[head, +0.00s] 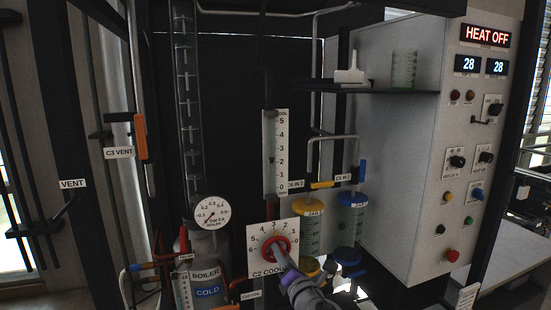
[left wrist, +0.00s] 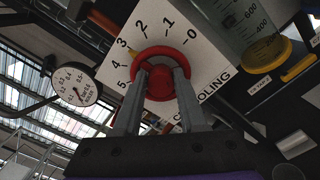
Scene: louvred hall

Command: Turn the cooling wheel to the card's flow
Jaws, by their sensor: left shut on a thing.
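The red cooling wheel (head: 268,246) sits on a white dial plate (head: 255,235) marked 0 to 6 and lettered C2 COOLING. It also shows in the left wrist view (left wrist: 160,52), with a yellow pointer (left wrist: 133,54) near the 3. My left gripper (head: 285,261) is shut on the wheel. In the left wrist view its two grey fingers (left wrist: 161,76) stand on either side of the red hub. A tall cooling flow scale (head: 283,150), marked 0 to 5, stands above the dial; its reading is too small to tell. A white card (head: 467,298) at the lower right has unreadable text.
A boiler (head: 206,275) with a round gauge (head: 211,213) stands left of the dial. Yellow-capped (head: 310,206) and blue-capped (head: 351,200) cylinders stand close on the right. The control cabinet (head: 430,150) reads HEAT OFF, 28 and 28.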

